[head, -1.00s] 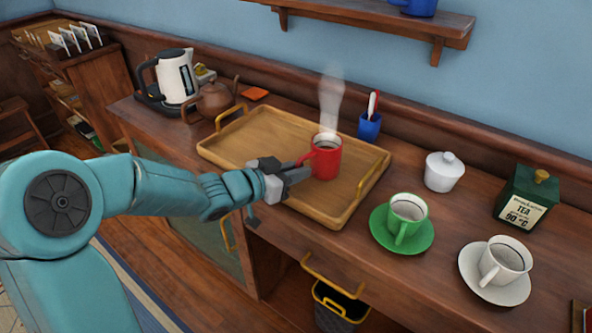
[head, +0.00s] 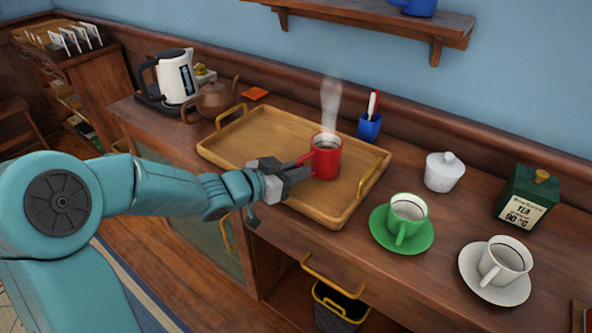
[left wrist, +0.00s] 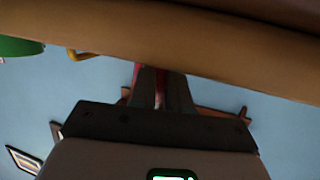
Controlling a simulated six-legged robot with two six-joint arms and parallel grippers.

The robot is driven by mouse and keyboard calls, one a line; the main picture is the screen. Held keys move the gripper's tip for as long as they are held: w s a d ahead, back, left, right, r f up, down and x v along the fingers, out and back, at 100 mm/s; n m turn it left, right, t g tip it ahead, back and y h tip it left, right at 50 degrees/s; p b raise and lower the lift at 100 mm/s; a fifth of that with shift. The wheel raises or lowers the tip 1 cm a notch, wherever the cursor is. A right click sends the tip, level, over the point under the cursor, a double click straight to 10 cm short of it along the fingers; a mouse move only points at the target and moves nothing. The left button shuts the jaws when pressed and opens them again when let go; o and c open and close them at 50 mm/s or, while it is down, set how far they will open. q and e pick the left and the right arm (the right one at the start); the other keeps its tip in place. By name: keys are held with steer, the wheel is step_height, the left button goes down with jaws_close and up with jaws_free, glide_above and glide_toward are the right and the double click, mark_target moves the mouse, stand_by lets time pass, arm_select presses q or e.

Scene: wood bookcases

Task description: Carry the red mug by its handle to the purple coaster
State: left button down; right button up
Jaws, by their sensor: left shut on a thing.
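The red mug (head: 328,160) is upright at the right part of the wooden tray (head: 240,150), with dark liquid inside and steam above it. My left gripper (head: 300,172) reaches in from the left and is shut on the mug's handle, which its fingers partly hide. I cannot tell whether the mug's base touches the tray. In the left wrist view the closed fingers (left wrist: 161,88) show, with a sliver of red mug (left wrist: 137,70) beside them; a brown band hides most of the mug. I see no purple coaster. My right gripper is not in view.
Right of the tray are a green cup (head: 407,208) on a saucer, a white cup (head: 505,258), a white lidded pot (head: 444,172) and a green tea tin (head: 526,194). A blue holder (head: 369,127) stands behind the tray.

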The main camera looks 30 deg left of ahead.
arm_select(q)
steer(key=shift+r, duration=0.2)
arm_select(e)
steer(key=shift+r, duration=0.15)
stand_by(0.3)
arm_select(q)
steer(key=shift+r+p, duration=2.9)
steer(key=shift+r, duration=0.05)
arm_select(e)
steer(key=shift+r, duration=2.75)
arm_select(q)
steer(key=shift+f, duration=0.1)
